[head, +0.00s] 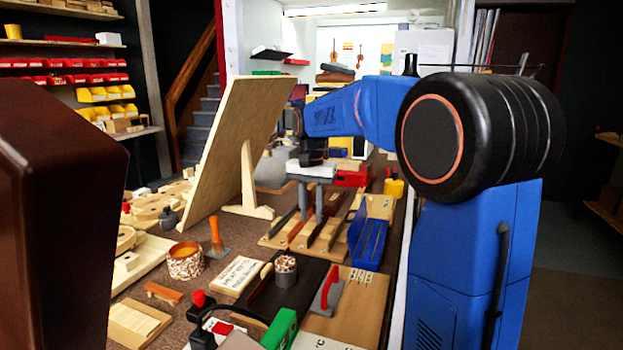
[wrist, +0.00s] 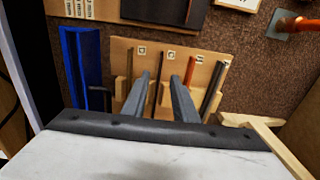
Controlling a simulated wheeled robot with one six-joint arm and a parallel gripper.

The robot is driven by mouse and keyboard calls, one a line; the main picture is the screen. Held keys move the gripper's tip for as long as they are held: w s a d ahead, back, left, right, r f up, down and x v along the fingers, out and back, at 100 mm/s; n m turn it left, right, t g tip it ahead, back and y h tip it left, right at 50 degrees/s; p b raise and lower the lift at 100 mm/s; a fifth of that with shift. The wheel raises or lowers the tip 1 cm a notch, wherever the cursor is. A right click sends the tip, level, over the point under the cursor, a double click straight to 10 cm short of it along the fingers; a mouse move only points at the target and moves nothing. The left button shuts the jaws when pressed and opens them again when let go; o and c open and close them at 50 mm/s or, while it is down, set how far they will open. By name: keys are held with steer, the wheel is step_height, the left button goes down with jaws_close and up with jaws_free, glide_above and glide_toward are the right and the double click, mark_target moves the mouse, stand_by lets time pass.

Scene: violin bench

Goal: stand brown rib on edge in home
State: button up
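A wooden rib board (head: 380,207) with several slots lies under my gripper (head: 311,213); it also shows in the wrist view (wrist: 226,70). In the head view a brown strip (head: 320,230) lies near the fingertips. My gripper (wrist: 162,82) points down with its two grey fingers apart; I see no contact with a rib. I cannot tell which slot is the home.
A blue rack (head: 368,245) stands close beside the board; it is at the left in the wrist view (wrist: 82,70). A large leaning plywood panel (head: 225,150) with a wooden foot stands to the left. Jars, tools and blocks crowd the bench front.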

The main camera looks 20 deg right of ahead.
step_height(320, 180, up, 12)
stand_by(0.4)
steer(key=shift+s+d, duration=0.1)
stand_by(0.4)
